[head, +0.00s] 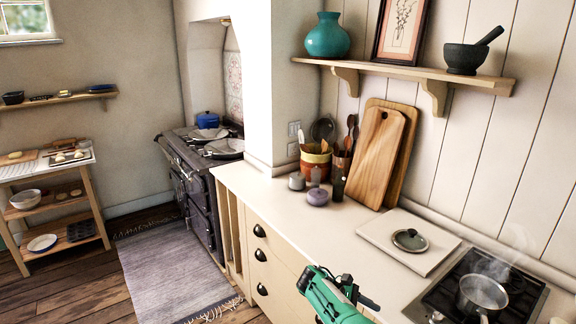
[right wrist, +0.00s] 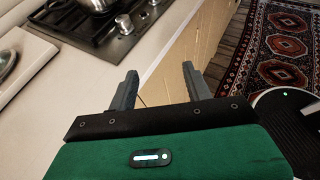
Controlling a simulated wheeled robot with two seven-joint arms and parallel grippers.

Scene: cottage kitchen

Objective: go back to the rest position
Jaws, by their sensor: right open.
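My right gripper (right wrist: 158,82) is open in the right wrist view, with nothing between its two dark fingers. The fingers are over the front edge of the counter, beside the hob. In the head view my green right arm comes in at the bottom, and its gripper (head: 360,292) is near the counter's front edge, left of the hob. My left gripper is in neither view.
A steaming pot (head: 482,294) stands on the hob (head: 524,297). A lid (head: 410,240) lies on a pale board (head: 380,238). Wooden boards (head: 376,160) lean on the wall behind the counter (head: 280,205). A patterned rug (right wrist: 285,50) lies on the floor.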

